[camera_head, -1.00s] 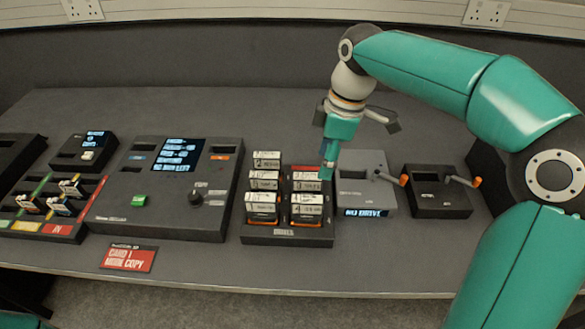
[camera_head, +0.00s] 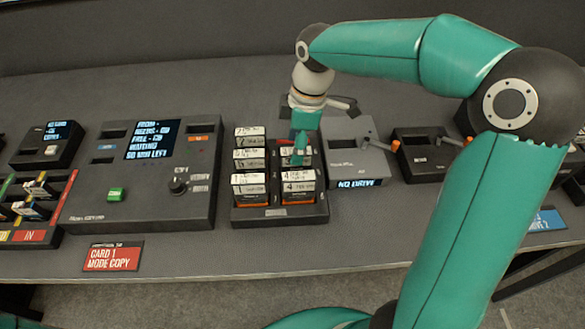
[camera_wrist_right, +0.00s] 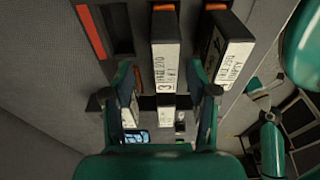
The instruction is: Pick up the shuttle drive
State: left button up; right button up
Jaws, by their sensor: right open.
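A black rack (camera_head: 275,216) in the head view holds two columns of drives with white labels. I cannot read which of them is the shuttle drive. My right gripper (camera_head: 301,150) is over the back part of the rack's right column and partly hides the drives there. In the right wrist view, my right gripper (camera_wrist_right: 163,85) is open, with its fingers apart. A drive with a white label (camera_wrist_right: 166,70) stands in line with the gap, and another labelled drive (camera_wrist_right: 229,52) is to its right. I see no grip on either. My left gripper is not in view.
Right of the rack stand a grey unit (camera_head: 352,160) with a screen and orange-tipped lever, then a black unit (camera_head: 420,160). Left is a large console (camera_head: 140,190) with a screen and knob. A red card sign (camera_head: 113,257) is at the table's front edge.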

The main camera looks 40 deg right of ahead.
aim_at(296, 168)
jog(key=shift+a+f, duration=0.15)
jog(key=shift+f, duration=1.25)
jog(key=shift+a+f, duration=0.15)
jog(key=shift+f, duration=1.25)
grip_shut()
